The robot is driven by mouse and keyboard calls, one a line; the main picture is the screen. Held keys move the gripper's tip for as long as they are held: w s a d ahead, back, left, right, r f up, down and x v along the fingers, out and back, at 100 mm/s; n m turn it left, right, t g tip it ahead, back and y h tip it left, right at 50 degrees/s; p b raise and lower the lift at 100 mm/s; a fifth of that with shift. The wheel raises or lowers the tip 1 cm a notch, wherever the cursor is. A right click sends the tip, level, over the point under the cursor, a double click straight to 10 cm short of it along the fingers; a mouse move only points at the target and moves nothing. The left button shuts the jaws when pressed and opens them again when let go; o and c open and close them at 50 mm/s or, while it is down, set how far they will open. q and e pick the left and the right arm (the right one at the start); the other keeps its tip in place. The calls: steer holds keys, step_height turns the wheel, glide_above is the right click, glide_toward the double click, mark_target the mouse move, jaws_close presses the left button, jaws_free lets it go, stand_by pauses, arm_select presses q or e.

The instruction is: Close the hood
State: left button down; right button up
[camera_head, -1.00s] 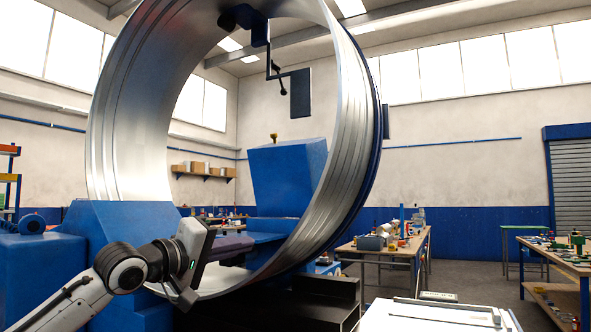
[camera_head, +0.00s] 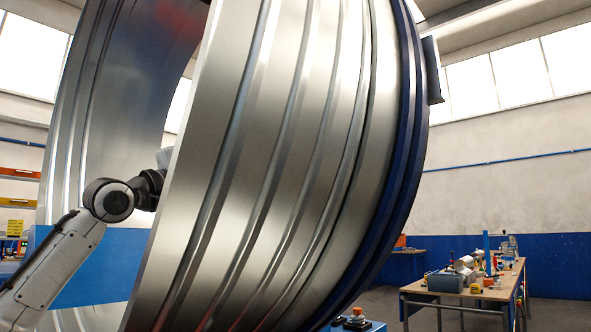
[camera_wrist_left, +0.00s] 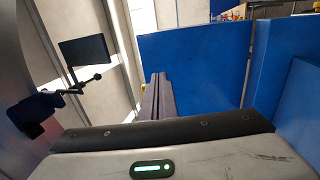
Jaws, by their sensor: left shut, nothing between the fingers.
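The large ribbed metal duct (camera_head: 285,150) fills the middle of the head view, with a dark blue ring (camera_head: 410,150) along its right side. My left arm comes in from the lower left, and its gripper is hidden behind the duct's near edge. In the left wrist view, my left gripper (camera_wrist_left: 158,95) is shut and empty, its fingers pointing at or beside a blue panel (camera_wrist_left: 195,60). I cannot tell whether they touch it. This panel may be part of the hood, but I cannot tell for sure. My right gripper is not in view.
A dark screen on a jointed arm (camera_wrist_left: 85,50) is at the left of the wrist view. Another blue panel (camera_wrist_left: 283,55) stands at its right. A workbench with tools (camera_head: 465,290) is at the right of the head view.

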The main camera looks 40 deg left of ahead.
arm_select(q)
steer(key=p+x, duration=0.6)
steer(key=x, duration=0.7)
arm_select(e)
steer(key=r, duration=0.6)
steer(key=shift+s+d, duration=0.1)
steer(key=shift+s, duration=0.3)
arm_select(q)
steer(key=shift+d+r, duration=0.1)
steer(key=shift+r, duration=0.05)
